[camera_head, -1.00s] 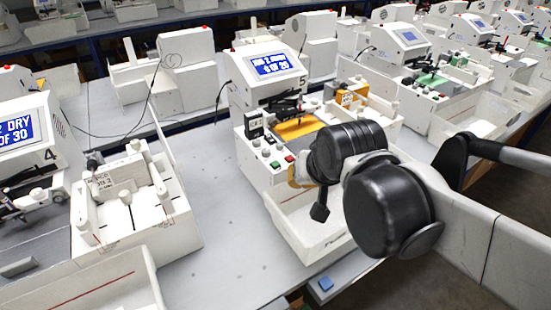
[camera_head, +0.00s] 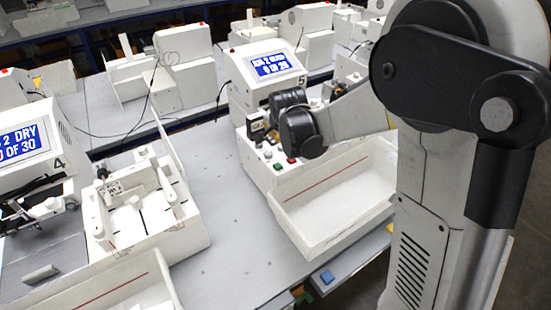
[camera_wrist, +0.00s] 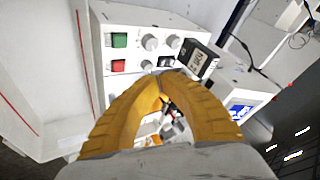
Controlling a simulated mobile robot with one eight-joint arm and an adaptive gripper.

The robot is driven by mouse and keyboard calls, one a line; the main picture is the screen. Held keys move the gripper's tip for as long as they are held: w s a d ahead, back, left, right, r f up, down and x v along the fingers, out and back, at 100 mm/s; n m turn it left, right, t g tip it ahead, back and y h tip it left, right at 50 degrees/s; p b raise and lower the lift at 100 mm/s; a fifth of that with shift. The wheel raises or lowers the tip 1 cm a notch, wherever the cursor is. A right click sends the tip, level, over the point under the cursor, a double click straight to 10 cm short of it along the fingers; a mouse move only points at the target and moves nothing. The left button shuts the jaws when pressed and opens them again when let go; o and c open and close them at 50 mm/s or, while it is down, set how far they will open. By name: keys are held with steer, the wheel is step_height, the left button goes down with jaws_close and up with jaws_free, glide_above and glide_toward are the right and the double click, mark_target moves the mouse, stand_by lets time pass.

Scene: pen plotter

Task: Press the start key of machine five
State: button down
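Machine five (camera_head: 243,95) stands in the middle of the head view, with a lit blue screen (camera_head: 275,65) and a "5" beside it. Its front panel carries a green key (camera_head: 278,167) and a red key (camera_head: 291,160). The wrist view shows the green key (camera_wrist: 119,40) above the red key (camera_wrist: 118,65), with grey knobs to their right. My gripper (camera_wrist: 163,77) has yellow fingers whose tips meet, with nothing seen between them. The tips appear over the panel's lower edge, right of the red key and apart from both keys. In the head view my wrist hides the fingers and part of the machine.
An empty white bin (camera_head: 335,203) with a red line sits in front of machine five. Machine four (camera_head: 30,110) stands at left, with another white bin (camera_head: 130,285) before it. A blue button (camera_head: 327,277) is on the bench's front edge.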

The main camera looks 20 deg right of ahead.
stand_by(0.3)
steer(key=b, duration=0.7)
glide_toward(275, 161)
steer(key=x, duration=0.3)
steer(key=w+x, duration=0.1)
steer(key=x, duration=0.1)
steer(key=shift+d+r, duration=0.15)
steer(key=shift+r, duration=0.1)
stand_by(0.6)
steer(key=shift+f, duration=0.4)
steer(key=shift+f+b, duration=0.45)
steer(key=shift+b, duration=0.15)
stand_by(0.3)
steer(key=shift+r, duration=0.1)
steer(key=shift+r+p, duration=0.6)
steer(key=shift+r, duration=0.2)
